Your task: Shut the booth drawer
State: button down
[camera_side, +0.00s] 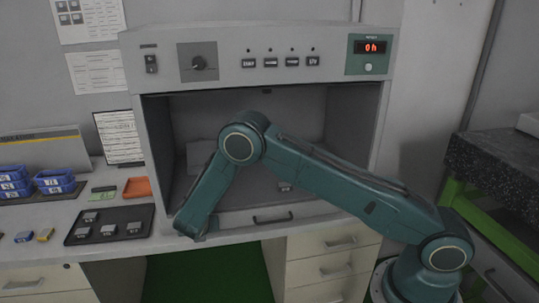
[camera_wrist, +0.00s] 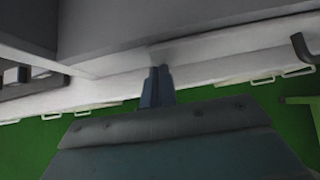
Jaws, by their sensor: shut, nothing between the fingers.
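The grey booth (camera_side: 262,42) stands on the counter with its front open. The booth drawer (camera_side: 236,219) is the low panel at its bottom, with a dark handle (camera_side: 272,219). How far out the drawer stands is hard to tell. My gripper (camera_side: 188,232) is low at the left end of the drawer front, partly hidden by my arm. In the wrist view my gripper (camera_wrist: 158,72) has its two fingers together, empty, with tips close to a pale edge. Whether they touch it is unclear. A dark handle (camera_wrist: 303,48) shows at the right there.
A dark tray (camera_side: 110,239) with small parts lies left of the booth, near an orange tray (camera_side: 137,187) and blue bins (camera_side: 54,180). Drawer cabinets (camera_side: 320,262) stand below the counter. A dark speckled slab (camera_side: 497,165) on a green frame is at the right.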

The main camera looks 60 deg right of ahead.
jog(key=s+a+f+v, duration=0.1)
jog(key=f+v, duration=0.1)
jog(key=v, duration=1)
jog(key=s+d+r+m+g+y, duration=0.1)
jog(key=s+d+r+m, duration=0.1)
jog(key=s+r+m, duration=0.4)
jog(key=s+d+r+m+y, duration=0.1)
jog(key=s+d+r+m, duration=0.2)
jog(key=r, duration=0.5)
jog(key=s+d+r+m+g+y, duration=0.1)
jog(key=s+d+r+m+y, duration=0.1)
jog(key=r+m, duration=0.35)
jog(key=s+r+m, duration=0.2)
jog(key=s+m, duration=0.2)
jog(key=s, duration=0.3)
jog(key=s+d+r+m+y, duration=0.1)
jog(key=s+r+m, duration=0.2)
jog(key=s, duration=0.4)
jog(key=s+r+m+t+y, duration=0.1)
jog(key=s+r+m, duration=0.1)
jog(key=s+m, duration=0.3)
jog(key=shift+s+d+r, duration=0.3)
jog(key=shift+s+r, duration=0.05)
jog(key=shift+s, duration=1.3)
jog(key=shift+m, duration=0.25)
